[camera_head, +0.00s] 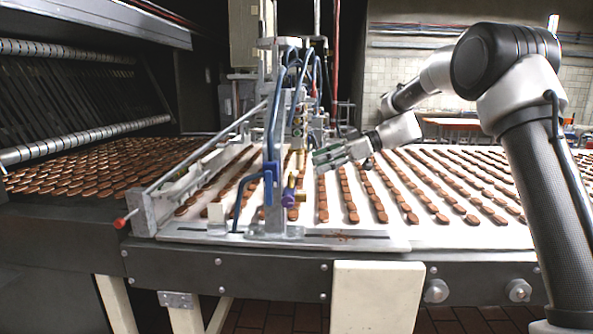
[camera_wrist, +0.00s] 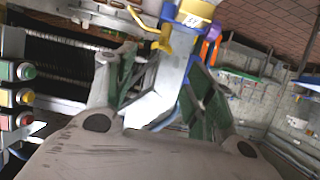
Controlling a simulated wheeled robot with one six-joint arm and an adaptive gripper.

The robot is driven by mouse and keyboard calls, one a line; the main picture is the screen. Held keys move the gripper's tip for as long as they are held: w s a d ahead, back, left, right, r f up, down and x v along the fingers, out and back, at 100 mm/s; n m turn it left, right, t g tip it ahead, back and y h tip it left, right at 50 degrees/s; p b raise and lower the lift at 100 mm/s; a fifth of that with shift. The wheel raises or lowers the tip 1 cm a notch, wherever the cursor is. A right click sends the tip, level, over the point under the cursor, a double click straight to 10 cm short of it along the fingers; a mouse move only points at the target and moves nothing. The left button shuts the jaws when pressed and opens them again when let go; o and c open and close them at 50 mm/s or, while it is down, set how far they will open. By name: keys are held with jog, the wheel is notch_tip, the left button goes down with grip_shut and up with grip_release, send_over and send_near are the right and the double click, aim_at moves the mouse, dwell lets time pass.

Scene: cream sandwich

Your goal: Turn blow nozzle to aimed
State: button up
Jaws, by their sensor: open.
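A brass fitting with a purple collar (camera_head: 289,197), which looks like the blow nozzle, is mounted low on the metal frame over the conveyor in the head view. In the wrist view a yellow brass fitting with a curved spout (camera_wrist: 150,34) sits at the top, with a purple part beside it; I cannot tell if it is the same fitting. My gripper (camera_head: 318,156) is open, just right of the frame and above the biscuit rows. In the wrist view my green-padded fingers (camera_wrist: 162,65) are spread with a pale metal bar visible between them. No contact is clear.
The metal frame (camera_head: 273,130) carries blue hoses and brass fittings close to my gripper. Rows of brown biscuits (camera_head: 350,205) lie on the white conveyor below. A red-tipped lever (camera_head: 120,223) sticks out at left. Coloured buttons (camera_wrist: 25,97) show at the wrist view's left edge.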

aim_at(291, 172)
jog(key=x, duration=0.7)
jog(key=shift+a+f, duration=0.2)
jog(key=shift+a, duration=0.05)
jog(key=c, duration=1)
